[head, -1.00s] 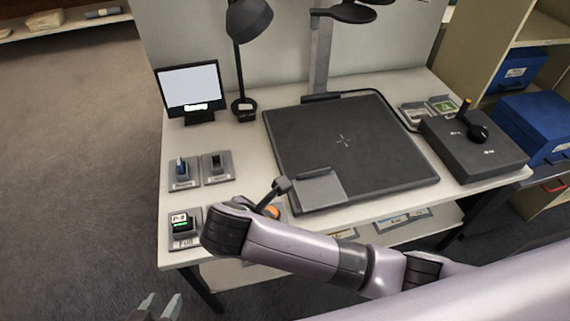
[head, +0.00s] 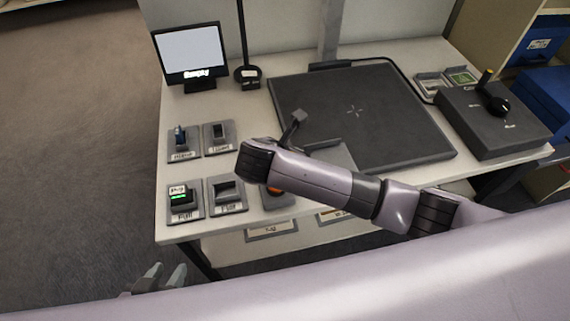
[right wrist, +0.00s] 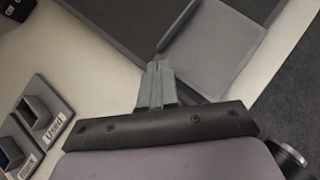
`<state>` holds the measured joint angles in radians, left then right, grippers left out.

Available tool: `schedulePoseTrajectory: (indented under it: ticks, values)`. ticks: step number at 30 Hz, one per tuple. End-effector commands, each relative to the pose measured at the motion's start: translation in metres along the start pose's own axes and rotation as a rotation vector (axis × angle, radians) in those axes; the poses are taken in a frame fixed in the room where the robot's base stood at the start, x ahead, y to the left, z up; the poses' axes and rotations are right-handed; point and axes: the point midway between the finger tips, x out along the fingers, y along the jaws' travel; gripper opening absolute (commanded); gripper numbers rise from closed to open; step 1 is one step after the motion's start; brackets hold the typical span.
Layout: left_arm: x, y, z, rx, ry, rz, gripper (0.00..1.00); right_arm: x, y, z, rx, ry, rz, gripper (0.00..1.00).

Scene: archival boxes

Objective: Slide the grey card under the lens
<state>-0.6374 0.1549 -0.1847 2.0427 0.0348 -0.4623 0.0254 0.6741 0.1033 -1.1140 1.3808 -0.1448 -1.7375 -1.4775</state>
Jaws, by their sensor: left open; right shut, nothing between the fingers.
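The grey card (head: 335,152) lies at the front left corner of the dark board (head: 390,110), partly hidden behind my right arm in the head view. In the right wrist view the card (right wrist: 215,45) is a flat grey square with a thin raised edge. My right gripper (right wrist: 158,70) is shut and empty, its tips close to the card's left corner; I cannot tell whether they touch. My left gripper (head: 165,276) is open and empty at the lower left, off the table. The lens is out of view; only its column (head: 330,30) shows.
A monitor (head: 190,57) and a lamp post (head: 243,40) stand at the back left. Several small holders, one with a green light (head: 182,196), sit at the left. A dark box with a knob (head: 492,122) stands right of the board. Blue boxes (head: 543,92) are beyond.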

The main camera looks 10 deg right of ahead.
Motion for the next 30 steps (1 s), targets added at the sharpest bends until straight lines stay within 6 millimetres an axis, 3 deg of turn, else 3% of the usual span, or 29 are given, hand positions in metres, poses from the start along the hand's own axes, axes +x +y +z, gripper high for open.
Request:
schedulePoseTrajectory:
  ticks: [5,20,30]
  values:
    - [0.002,0.0,0.002,0.0,0.001,0.0,0.43,0.01,0.0,0.009,-0.001,0.001,0.0,0.0]
    - [-0.001,0.002,-0.003,-0.009,0.002,0.0,0.43,0.016,0.0,0.019,-0.001,0.0,-0.003,0.0]
    - [-0.013,0.002,-0.019,-0.008,0.002,-0.001,0.43,0.066,-0.001,0.068,0.0,0.0,-0.006,0.0]
